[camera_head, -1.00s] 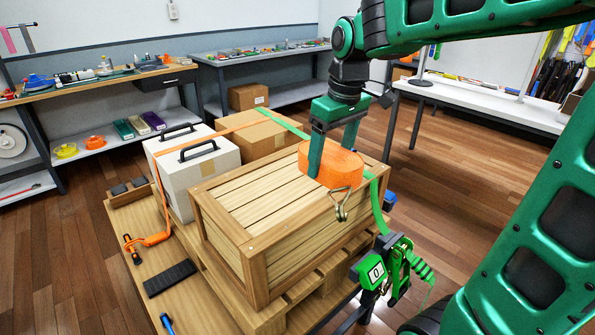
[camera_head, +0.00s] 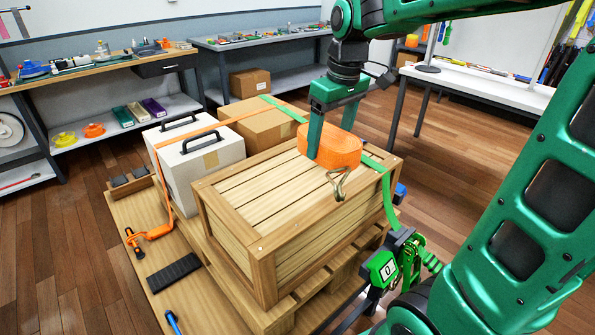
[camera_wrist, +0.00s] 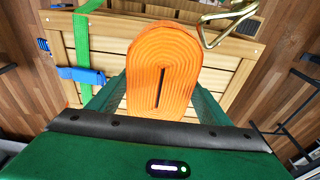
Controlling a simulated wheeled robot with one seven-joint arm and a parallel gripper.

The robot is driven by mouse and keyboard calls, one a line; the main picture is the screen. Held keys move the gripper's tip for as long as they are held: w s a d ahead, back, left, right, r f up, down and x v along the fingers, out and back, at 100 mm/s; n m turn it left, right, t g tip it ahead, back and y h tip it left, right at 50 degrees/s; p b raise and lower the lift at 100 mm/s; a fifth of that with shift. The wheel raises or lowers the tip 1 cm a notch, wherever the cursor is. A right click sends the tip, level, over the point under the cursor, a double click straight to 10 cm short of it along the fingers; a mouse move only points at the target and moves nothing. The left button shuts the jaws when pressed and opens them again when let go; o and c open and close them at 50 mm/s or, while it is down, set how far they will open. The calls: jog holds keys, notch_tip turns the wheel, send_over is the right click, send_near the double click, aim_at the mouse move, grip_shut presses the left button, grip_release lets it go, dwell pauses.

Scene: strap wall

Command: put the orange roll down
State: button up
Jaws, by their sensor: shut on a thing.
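The orange roll (camera_head: 335,147) is a coiled flat strap with a metal hook (camera_head: 340,186) hanging from it over the front of the wooden crate. My gripper (camera_head: 325,152) is shut on the roll, with a finger on its near side, at the crate's far right part. In the wrist view the roll (camera_wrist: 163,70) sits between the two fingers, its coils and central slot facing the camera. The wooden crate (camera_head: 245,200) is below it. I cannot tell whether the roll touches the crate's lid.
A green strap (camera_head: 386,195) runs over the crate's right end to a green ratchet (camera_head: 385,268). A white box (camera_head: 200,160) and a cardboard box (camera_head: 262,130) stand behind the crate. The lid's left part is bare. Workbenches line the back wall.

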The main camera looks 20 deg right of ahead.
jog(key=w+a+f, duration=0.4)
jog(key=w+a, duration=0.1)
jog(key=w+a+f, duration=0.2)
jog(key=w+a, duration=0.1)
jog(key=shift+f, duration=0.4)
jog(key=shift+w+f, duration=0.1)
jog(key=shift+f, duration=1.95)
jog(key=o, duration=1.5)
jog(key=shift+f, duration=0.1)
jog(key=shift+c, duration=0.2)
notch_tip(320, 180, up, 12)
jog(key=s, duration=0.1)
jog(key=shift+s+d, duration=0.3)
jog(key=shift+s, duration=0.1)
